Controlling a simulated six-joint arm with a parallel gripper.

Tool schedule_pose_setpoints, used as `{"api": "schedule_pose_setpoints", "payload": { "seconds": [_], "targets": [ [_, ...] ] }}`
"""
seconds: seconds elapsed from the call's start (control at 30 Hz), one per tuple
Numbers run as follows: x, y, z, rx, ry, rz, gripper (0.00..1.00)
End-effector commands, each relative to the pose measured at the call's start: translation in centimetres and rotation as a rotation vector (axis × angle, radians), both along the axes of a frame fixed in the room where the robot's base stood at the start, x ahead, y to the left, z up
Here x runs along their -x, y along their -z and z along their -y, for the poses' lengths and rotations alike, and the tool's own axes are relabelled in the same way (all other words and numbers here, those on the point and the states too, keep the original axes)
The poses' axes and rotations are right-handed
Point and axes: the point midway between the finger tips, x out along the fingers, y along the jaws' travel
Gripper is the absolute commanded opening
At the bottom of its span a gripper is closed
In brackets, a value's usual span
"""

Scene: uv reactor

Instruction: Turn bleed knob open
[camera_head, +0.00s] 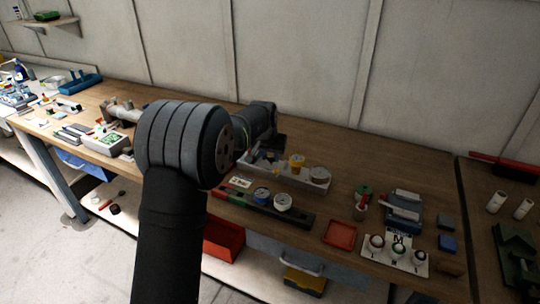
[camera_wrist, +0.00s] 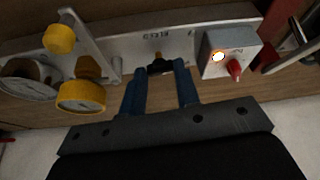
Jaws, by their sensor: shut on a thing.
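In the wrist view the bleed knob (camera_wrist: 160,66) is a small black knob on a brass stem, in front of a grey metal plate (camera_wrist: 135,48) with a printed label above it. My gripper (camera_wrist: 159,75) has its two blue fingers on either side of the knob and is shut on it. In the head view the grey fixture (camera_head: 311,183) sits on the wooden bench, partly behind my arm. The knob and fingertips cannot be made out there.
In the wrist view, yellow knobs (camera_wrist: 82,97) and a round gauge (camera_wrist: 28,80) stand left of the fingers. A grey box (camera_wrist: 229,48) with a lit lamp and red switch is close on the right. A red tray (camera_head: 340,235) lies near the bench's front edge.

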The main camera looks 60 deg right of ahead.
Motion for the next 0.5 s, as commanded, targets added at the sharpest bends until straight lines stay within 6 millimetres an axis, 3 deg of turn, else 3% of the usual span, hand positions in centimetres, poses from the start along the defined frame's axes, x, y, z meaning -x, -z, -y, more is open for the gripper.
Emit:
{"api": "schedule_pose_setpoints", "payload": {
  "seconds": [0.5],
  "targets": [
    [0.57,0.0,0.28,0.001,-0.469,0.002,0.06]
  ]
}}
